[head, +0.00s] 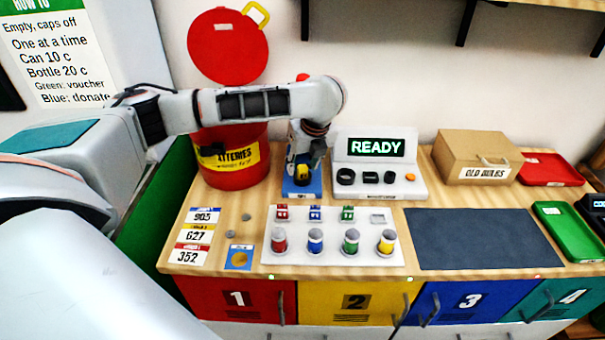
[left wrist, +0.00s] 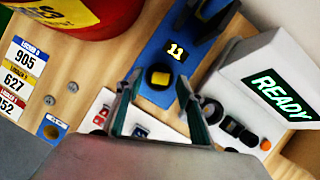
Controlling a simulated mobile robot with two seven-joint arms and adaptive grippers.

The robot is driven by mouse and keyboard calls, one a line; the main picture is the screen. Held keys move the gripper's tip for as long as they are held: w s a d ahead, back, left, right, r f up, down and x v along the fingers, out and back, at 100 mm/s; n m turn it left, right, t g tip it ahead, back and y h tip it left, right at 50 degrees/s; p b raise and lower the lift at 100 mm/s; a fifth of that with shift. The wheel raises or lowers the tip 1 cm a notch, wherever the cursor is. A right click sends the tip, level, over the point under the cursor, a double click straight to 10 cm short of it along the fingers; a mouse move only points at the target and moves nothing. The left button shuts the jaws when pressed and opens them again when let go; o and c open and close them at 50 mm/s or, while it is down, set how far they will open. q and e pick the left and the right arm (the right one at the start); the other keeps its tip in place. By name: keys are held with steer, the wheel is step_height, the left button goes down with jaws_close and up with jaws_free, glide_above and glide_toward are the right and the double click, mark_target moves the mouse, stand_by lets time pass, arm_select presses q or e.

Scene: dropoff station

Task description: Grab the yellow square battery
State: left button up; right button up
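The yellow square battery (head: 302,173) sits on a narrow blue stand (head: 301,190) beside the red bin, in the head view. In the left wrist view the yellow battery (left wrist: 159,77), with a dark surround, lies on the blue stand (left wrist: 150,50) below a small display reading 11. My left gripper (head: 306,153) hangs over the stand and partly hides it in the head view. In the left wrist view its two fingers (left wrist: 158,90) are spread apart, with nothing between them; the battery appears just beyond the tips. My right gripper is not in view.
A red battery bin (head: 232,178) stands left of the stand, and a READY console (head: 376,186) stands right. In front is a white board (head: 335,255) with several coloured cylinders. A dark mat (head: 480,238) lies bare at right.

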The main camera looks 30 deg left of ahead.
arm_select(q)
steer(key=shift+w+a+f, duration=0.15)
steer(key=shift+w+f, duration=0.05)
steer(key=shift+f, duration=0.35)
jaws_close()
steer(key=shift+r, duration=0.15)
